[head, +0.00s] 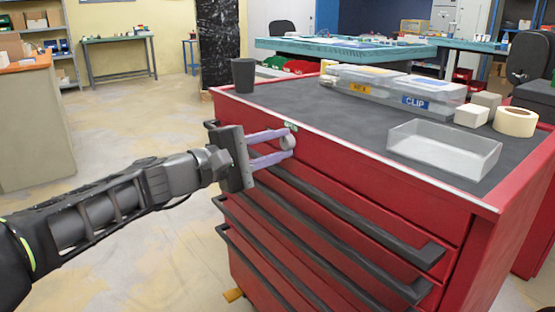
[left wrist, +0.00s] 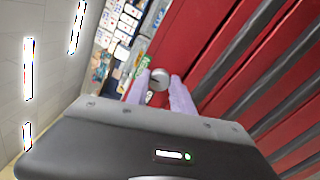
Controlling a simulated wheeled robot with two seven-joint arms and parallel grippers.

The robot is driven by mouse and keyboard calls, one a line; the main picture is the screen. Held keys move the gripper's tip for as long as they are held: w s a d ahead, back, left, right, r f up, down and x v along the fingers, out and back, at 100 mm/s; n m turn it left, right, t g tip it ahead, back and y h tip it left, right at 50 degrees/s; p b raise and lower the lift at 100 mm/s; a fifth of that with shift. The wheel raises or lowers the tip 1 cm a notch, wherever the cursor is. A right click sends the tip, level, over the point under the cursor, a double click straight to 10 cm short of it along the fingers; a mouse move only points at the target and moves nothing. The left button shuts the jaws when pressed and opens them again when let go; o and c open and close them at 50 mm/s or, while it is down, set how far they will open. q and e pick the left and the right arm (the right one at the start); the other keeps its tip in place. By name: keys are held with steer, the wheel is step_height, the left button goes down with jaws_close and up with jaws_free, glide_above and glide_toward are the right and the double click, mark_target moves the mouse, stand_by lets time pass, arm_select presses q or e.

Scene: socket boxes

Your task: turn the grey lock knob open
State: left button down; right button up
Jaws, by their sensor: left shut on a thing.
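The grey lock knob (head: 288,142) is a small round knob on the upper front of the red drawer cabinet (head: 390,188). It also shows in the left wrist view (left wrist: 159,78), between the fingers, with a dark mark on its face. My left gripper (head: 284,145) has its two pale purple fingers on either side of the knob and is shut on it. In the left wrist view the fingers (left wrist: 162,90) reach up to the knob from below. My right gripper is not in view.
The cabinet's dark top holds a black cup (head: 243,75), clear lidded boxes (head: 390,85), an open clear tray (head: 445,147), a tape roll (head: 516,121) and small blocks. Black drawer handles (head: 350,222) stick out below the knob. Floor to the cabinet's left is clear.

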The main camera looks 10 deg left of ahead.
arm_select(q)
steer(key=shift+m, duration=0.3)
steer(key=c, duration=1.1)
jaws_free()
